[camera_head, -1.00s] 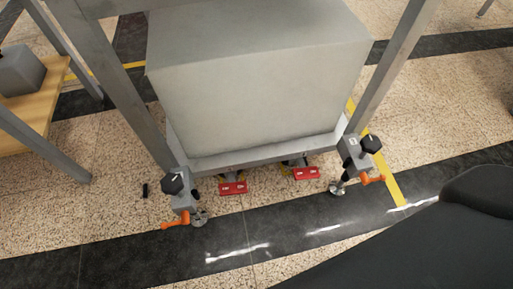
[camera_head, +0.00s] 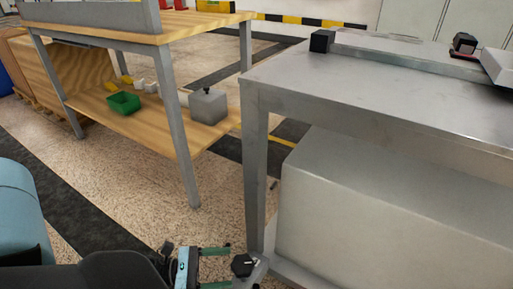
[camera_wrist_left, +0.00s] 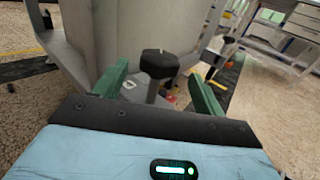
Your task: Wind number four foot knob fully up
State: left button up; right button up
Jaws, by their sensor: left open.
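The foot knob (camera_head: 243,264) is black and faceted with a white mark on top. It sits on a grey foot bracket (camera_head: 262,270) at the near left corner of the gantry frame; no foot number is readable. My left gripper (camera_head: 228,267) is open, its green fingers pointing right at the knob. In the left wrist view the black knob (camera_wrist_left: 159,63) stands on its stem between the two green fingers (camera_wrist_left: 158,76), with a visible gap on each side. Contact cannot be seen. My right gripper is not in view.
The gantry's grey leg (camera_head: 255,165) rises just behind the knob, with a large grey block (camera_head: 390,220) beside it. A wooden workbench (camera_head: 130,125) with a green bin (camera_head: 124,102) stands at the left. Speckled floor (camera_head: 130,185) lies open between them.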

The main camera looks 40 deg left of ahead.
aim_at(250, 262)
pick_arm(q)
jog(key=p+x, duration=0.1)
jog(key=x, duration=0.6)
jog(key=shift+w+d, duration=0.2)
jog(key=shift+w, duration=0.05)
jog(key=c, duration=1)
jog(key=shift+w+a+n+t+y, duration=0.1)
jog(key=shift+a+n+t+y, duration=0.1)
jog(key=shift+n+t+y, duration=1.35)
jog(key=shift+g+y, duration=0.35)
jog(key=shift+y, duration=0.2)
jog(key=o, duration=1)
jog(key=v, duration=0.8)
jog(key=shift+p, duration=0.4)
